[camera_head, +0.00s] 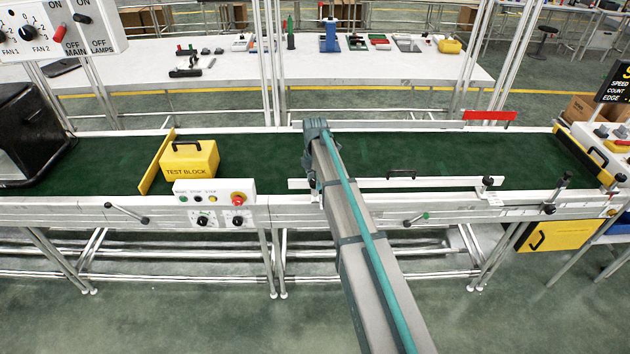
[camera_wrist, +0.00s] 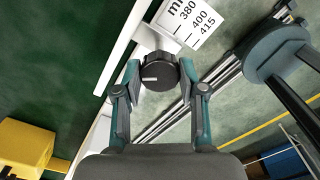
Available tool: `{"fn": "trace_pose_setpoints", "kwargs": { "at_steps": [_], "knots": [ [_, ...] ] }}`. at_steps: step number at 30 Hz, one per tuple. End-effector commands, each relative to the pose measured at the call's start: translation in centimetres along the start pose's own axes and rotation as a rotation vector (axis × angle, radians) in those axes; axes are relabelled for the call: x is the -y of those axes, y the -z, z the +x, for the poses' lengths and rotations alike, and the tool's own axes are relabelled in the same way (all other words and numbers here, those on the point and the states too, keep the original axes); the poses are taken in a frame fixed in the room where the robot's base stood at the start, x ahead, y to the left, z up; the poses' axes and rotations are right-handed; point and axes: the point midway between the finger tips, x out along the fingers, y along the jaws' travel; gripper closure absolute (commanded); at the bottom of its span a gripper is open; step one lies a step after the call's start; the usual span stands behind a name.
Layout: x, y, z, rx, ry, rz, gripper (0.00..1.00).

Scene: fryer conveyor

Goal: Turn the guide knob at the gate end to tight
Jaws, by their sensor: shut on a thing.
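In the wrist view, a round black knob (camera_wrist: 158,72) with a short white line across its face sits between the two fingertips of my gripper (camera_wrist: 159,70). The gripper is shut on it, one finger on each side. The knob stands on a white bracket beside a scale plate (camera_wrist: 196,18) marked 380, 400 and 415. The long white guide rail (camera_wrist: 121,45) runs beside the belt. In the head view the guide rail (camera_head: 440,183) lies along the belt's near side; my arm hides its left part, the gripped knob and my fingers. Another black knob (camera_head: 488,181) shows at its right end.
A yellow test block (camera_head: 190,160) sits on the green belt (camera_head: 260,152) beside a yellow plate (camera_head: 156,162). A control box (camera_head: 215,191) with a red button is left of my arm.

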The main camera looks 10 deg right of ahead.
Motion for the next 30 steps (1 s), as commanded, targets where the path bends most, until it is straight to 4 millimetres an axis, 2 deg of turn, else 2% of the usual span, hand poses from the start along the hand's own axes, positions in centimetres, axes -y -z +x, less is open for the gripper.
{"fn": "trace_pose_setpoints", "kwargs": {
  "at_steps": [8,14,30],
  "knots": [
    [0.00,0.00,0.04,0.000,0.000,0.036,0.94],
    [0.00,0.00,0.12,0.000,0.000,0.134,0.94],
    [-0.01,0.00,0.10,0.000,0.000,0.617,0.94]
  ]
}}
